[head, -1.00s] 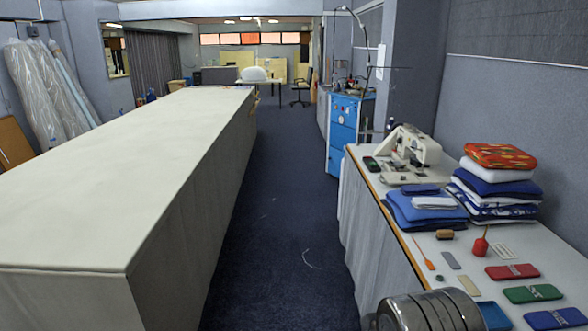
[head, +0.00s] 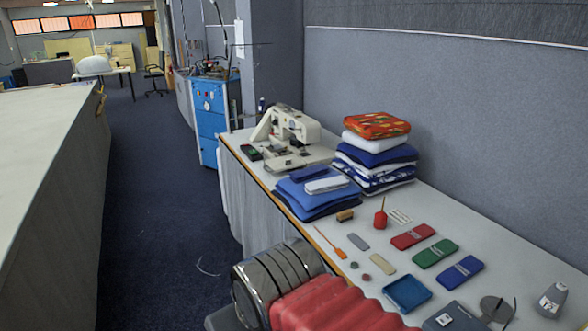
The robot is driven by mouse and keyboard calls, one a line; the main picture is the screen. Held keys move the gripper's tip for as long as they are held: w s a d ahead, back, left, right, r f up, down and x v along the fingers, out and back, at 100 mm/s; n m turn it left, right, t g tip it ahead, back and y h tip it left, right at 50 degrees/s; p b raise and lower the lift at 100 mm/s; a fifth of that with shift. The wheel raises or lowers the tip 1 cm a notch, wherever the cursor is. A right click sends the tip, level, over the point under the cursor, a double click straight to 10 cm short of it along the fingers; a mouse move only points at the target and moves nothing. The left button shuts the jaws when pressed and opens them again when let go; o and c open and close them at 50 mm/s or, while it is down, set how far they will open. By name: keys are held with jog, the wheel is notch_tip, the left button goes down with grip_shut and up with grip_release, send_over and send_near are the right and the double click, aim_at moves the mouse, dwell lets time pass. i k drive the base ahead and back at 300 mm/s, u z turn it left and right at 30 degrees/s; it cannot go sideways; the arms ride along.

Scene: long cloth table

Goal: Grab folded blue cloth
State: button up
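A folded blue cloth (head: 305,205) lies on the white side table (head: 450,230), just in front of the sewing machine. It looks like a low pile of blue layers. A small dark blue folded piece (head: 308,173) and a small white folded piece (head: 328,185) lie on top of it. To its right stands a taller stack with another blue folded cloth (head: 380,154) under a white one and a red patterned one. I cannot tell which blue cloth is meant. My gripper is not in view; only parts of my arm show at the bottom.
A sewing machine (head: 288,135) stands behind the cloth. A brush (head: 345,216), an orange-handled tool (head: 330,242), red, green and blue flat packets and a blue tray (head: 407,293) lie nearer. A long cloth-covered table (head: 40,130) is at left, with clear floor (head: 160,200) between.

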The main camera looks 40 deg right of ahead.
aim_at(315, 171)
jog(key=i, duration=3.7)
jog(key=z, duration=1.5)
